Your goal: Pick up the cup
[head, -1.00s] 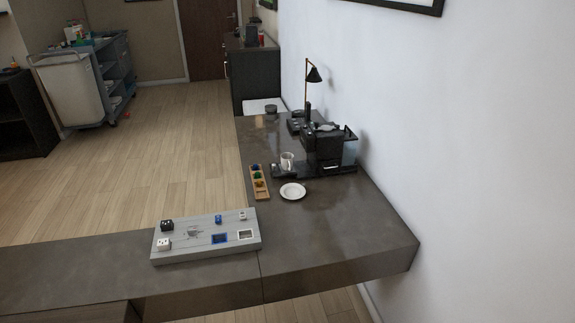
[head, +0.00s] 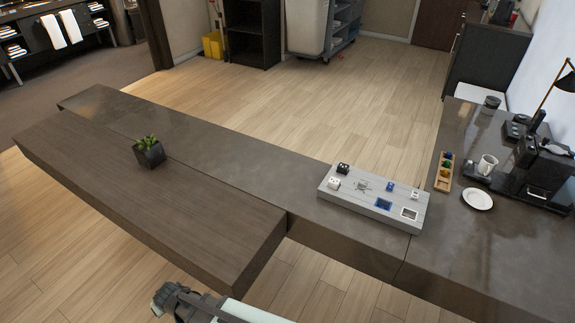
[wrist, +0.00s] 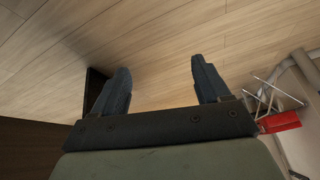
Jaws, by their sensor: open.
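A white cup (head: 487,165) stands upright at the right in the head view, beside the black coffee machine (head: 540,170). A white saucer (head: 477,199) lies on the counter just in front of it. My gripper shows at the bottom of the head view (head: 165,297), far to the left of the cup and near the counter's front side. In the wrist view my gripper (wrist: 162,88) has its two fingers spread wide, with only wooden floor between them. The cup is not in the wrist view.
A grey board (head: 345,205) with dice and small blocks lies on the dark counter (head: 240,160). A wooden tray (head: 443,172) of colored items sits left of the cup. A potted plant (head: 149,152) stands at the left. The counter between plant and board is clear.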

